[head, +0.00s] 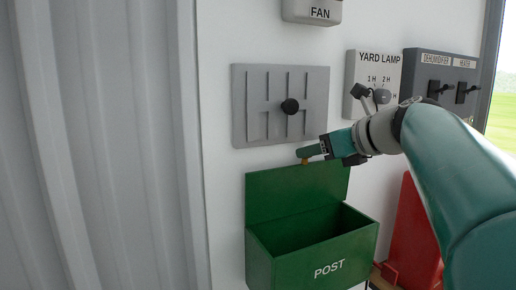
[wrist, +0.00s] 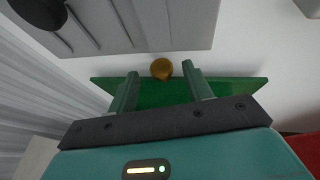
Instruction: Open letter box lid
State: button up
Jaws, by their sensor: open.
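The green letter box (head: 318,258), marked POST, is on the white wall. Its lid (head: 283,196) stands raised against the wall behind the open box, and the inside shows empty. In the wrist view the lid (wrist: 240,88) appears as a green strip beyond my fingers. A round brass knob (wrist: 161,68) sits at the lid's edge, just past and between my fingertips. My gripper (head: 305,156) is at the lid's top edge by the knob. In the wrist view my gripper (wrist: 161,75) has its two fingers apart, with nothing clearly held.
A grey slotted panel with a black knob (head: 290,106) is on the wall just above the lid. The YARD LAMP box (head: 362,75) and a dark switch panel (head: 440,68) are to the right. A red object (head: 412,235) stands right of the letter box. Corrugated metal wall (head: 100,150) is at left.

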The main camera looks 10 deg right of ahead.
jog(key=shift+w+a+f, duration=0.15)
jog(key=shift+w+f, duration=0.1)
jog(key=shift+w, duration=0.35)
jog(key=shift+s+r, duration=0.1)
jog(key=shift+s, duration=0.1)
jog(key=c, duration=0.4)
grip_shut()
jog(key=shift+s+d+f+t, duration=0.15)
jog(key=shift+s+f+t, duration=0.2)
jog(key=shift+s, duration=0.5)
jog(key=shift+s+d+f+t, duration=0.15)
jog(key=shift+s+f+t, duration=0.2)
jog(key=shift+s, duration=0.45)
jog(key=shift+f+y, duration=0.1)
jog(key=shift+y, duration=0.2)
jog(key=shift+o, duration=2)
grip_release()
jog(key=shift+w, duration=0.1)
